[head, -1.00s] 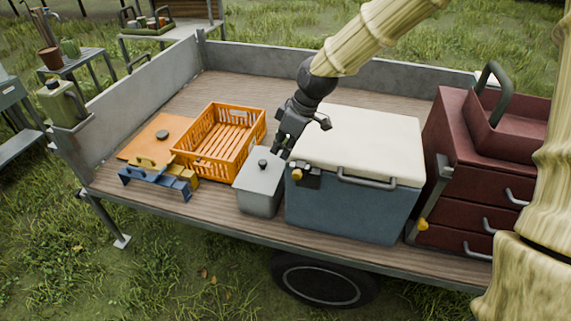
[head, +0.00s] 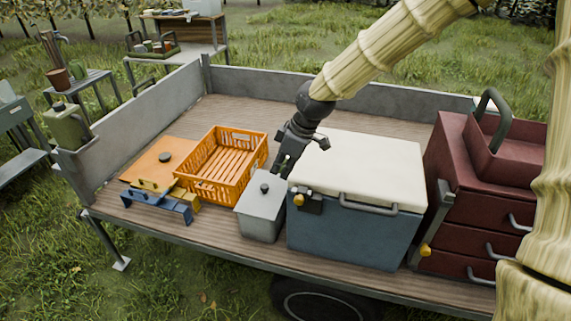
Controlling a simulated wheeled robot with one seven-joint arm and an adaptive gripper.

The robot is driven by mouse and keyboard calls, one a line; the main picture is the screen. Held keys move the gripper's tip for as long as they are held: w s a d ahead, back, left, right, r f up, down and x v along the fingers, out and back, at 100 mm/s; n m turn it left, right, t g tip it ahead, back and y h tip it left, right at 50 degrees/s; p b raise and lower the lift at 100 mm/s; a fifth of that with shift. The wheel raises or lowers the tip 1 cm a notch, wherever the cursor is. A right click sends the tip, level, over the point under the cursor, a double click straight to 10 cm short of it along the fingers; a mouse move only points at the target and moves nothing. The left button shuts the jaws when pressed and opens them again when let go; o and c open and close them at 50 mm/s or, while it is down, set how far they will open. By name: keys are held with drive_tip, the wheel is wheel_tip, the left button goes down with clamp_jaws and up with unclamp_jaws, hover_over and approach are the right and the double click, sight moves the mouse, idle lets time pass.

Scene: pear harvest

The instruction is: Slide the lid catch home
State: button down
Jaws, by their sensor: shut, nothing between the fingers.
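The blue cooler box (head: 345,238) with a cream lid (head: 365,170) stands on the trailer bed. Its lid is down. A small black catch (head: 312,203) with an orange knob (head: 298,200) sits at the top left of its front face. The knob is at the catch's left end. My gripper (head: 283,166) points down at the cooler's left side, behind the grey lidded box (head: 262,212). It is shut and empty, apart from the catch. Its tips are small and partly hard to make out.
An orange crate (head: 222,190) stands left of the grey box, with an orange board (head: 160,163) and blue and yellow pieces beyond. A dark red drawer chest (head: 465,215) stands right of the cooler. Low grey walls (head: 140,108) edge the trailer.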

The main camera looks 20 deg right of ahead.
sight(300, 196)
wheel_tip(300, 196, down, 8)
drive_tip(key=d+p, duration=0.1)
drive_tip(key=p, duration=0.2)
drive_tip(key=shift+s+r, duration=0.2)
drive_tip(key=shift+s, duration=0.2)
drive_tip(key=shift+s+d, duration=0.1)
drive_tip(key=shift+d, duration=0.1)
